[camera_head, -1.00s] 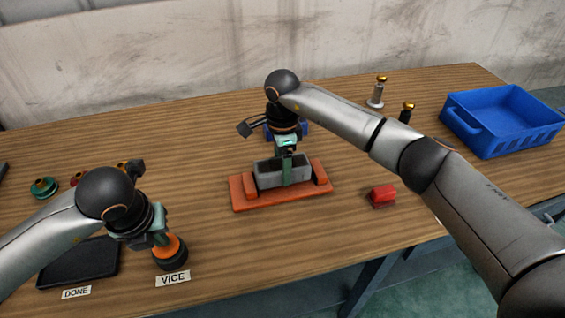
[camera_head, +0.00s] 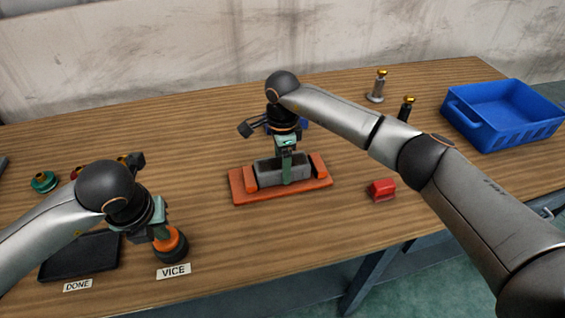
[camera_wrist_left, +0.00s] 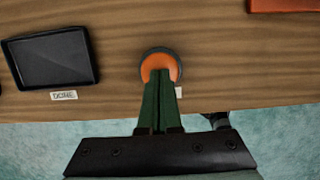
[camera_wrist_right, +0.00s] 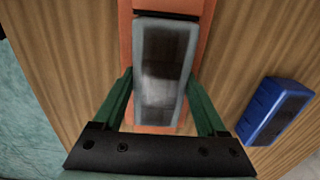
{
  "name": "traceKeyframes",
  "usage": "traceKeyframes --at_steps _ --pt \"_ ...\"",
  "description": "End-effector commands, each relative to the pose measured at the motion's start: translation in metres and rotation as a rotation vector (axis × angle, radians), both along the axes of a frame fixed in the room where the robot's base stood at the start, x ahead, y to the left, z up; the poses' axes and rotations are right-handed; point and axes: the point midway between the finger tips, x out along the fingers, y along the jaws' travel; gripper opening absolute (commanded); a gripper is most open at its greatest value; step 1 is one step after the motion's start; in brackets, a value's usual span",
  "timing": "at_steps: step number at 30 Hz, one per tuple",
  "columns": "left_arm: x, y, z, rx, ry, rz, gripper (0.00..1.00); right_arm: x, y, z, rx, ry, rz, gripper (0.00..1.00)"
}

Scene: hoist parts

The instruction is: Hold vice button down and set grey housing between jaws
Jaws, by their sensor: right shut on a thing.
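The grey housing (camera_head: 268,172) is an open box set between the jaws of the orange vice (camera_head: 280,193). In the right wrist view the housing (camera_wrist_right: 163,65) lies lengthwise along the vice (camera_wrist_right: 155,129). My right gripper (camera_head: 287,180) is shut on the housing, one finger on each long side. The vice button (camera_head: 170,240) is an orange dome on a dark round base behind the VICE label. My left gripper (camera_wrist_left: 161,73) has its green fingers together, with the tips at the orange button top (camera_wrist_left: 160,64). I cannot tell how far the button is pressed.
A red block (camera_head: 381,190) lies right of the vice. A blue bin (camera_head: 503,112) stands at the back right, near two gold-topped posts (camera_head: 377,88). A blue part (camera_wrist_right: 275,110) stands behind the vice. A black DONE tray (camera_head: 80,256) is at the front left, with small round parts (camera_head: 43,182) behind it.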

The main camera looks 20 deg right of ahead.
Motion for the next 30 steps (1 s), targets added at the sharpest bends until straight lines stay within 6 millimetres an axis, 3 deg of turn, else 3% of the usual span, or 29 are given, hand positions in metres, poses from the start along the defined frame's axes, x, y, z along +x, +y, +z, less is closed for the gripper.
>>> traceKeyframes --at_steps 13,14,20,30 --pt "-0.0034 -0.0003 -0.004 0.003 0.013 -0.003 0.0 0.0007 -0.0001 -0.0029 0.001 -0.002 -0.001 0.0" --pt "-0.0034 -0.0003 -0.004 0.003 0.014 -0.003 0.0 0.0007 -0.0001 -0.003 0.001 -0.002 -0.001 0.78" --pt "-0.0034 -0.0002 -0.004 0.003 0.013 -0.003 0.0 0.0004 -0.0002 -0.0033 0.0 -0.001 -0.001 1.0" --pt "-0.0033 -0.0001 -0.0041 0.003 0.013 -0.003 0.0 -0.0001 -0.0005 -0.0044 -0.001 0.001 -0.001 1.0"
